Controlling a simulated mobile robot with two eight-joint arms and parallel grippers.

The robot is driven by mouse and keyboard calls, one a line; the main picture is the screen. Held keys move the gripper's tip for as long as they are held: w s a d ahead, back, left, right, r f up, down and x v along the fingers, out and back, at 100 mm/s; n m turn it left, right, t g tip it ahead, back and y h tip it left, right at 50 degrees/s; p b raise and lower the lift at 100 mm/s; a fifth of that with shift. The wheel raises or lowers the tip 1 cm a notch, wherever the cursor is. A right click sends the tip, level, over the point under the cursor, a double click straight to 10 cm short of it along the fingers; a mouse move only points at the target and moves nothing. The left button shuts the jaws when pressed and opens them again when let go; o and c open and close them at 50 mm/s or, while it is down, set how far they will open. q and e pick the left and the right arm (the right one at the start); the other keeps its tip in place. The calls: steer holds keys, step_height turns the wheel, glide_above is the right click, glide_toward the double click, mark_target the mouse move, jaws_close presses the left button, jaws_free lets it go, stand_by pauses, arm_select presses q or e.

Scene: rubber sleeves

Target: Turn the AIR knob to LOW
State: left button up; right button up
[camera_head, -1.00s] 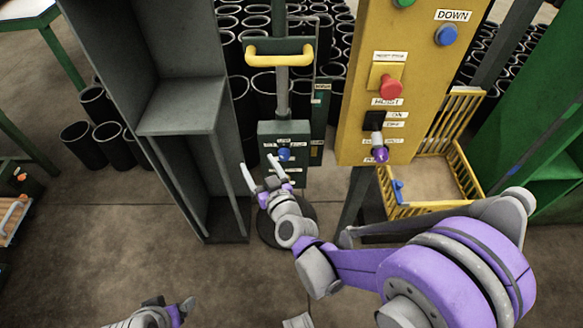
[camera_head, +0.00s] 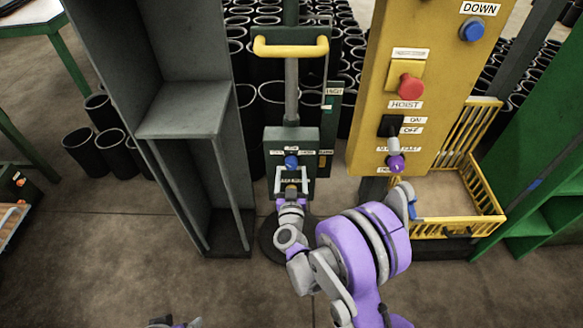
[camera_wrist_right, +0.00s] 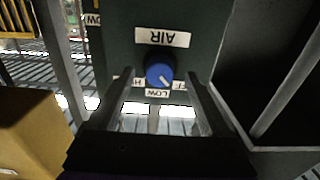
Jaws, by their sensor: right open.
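The blue AIR knob (camera_head: 291,161) is on the front of a dark green box on a post. In the right wrist view the knob (camera_wrist_right: 160,74) lies between the finger lines, under the AIR label (camera_wrist_right: 162,38), which appears upside down. Its white mark slants to the lower right, beside the LOW label (camera_wrist_right: 157,92). My right gripper (camera_head: 291,177) is open and empty, just below the knob and facing the box; I cannot tell whether a fingertip touches. My left gripper (camera_head: 175,322) barely shows at the bottom edge, its jaws unclear.
A grey open cabinet (camera_head: 185,110) stands close left of the box. A yellow hoist panel (camera_head: 410,65) with a red button stands right, above a yellow basket (camera_head: 445,228). A yellow handle (camera_head: 290,48) crosses above the box. Black sleeves (camera_head: 103,107) stand behind.

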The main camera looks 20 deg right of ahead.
steer(key=shift+x, duration=1.35)
jaws_close()
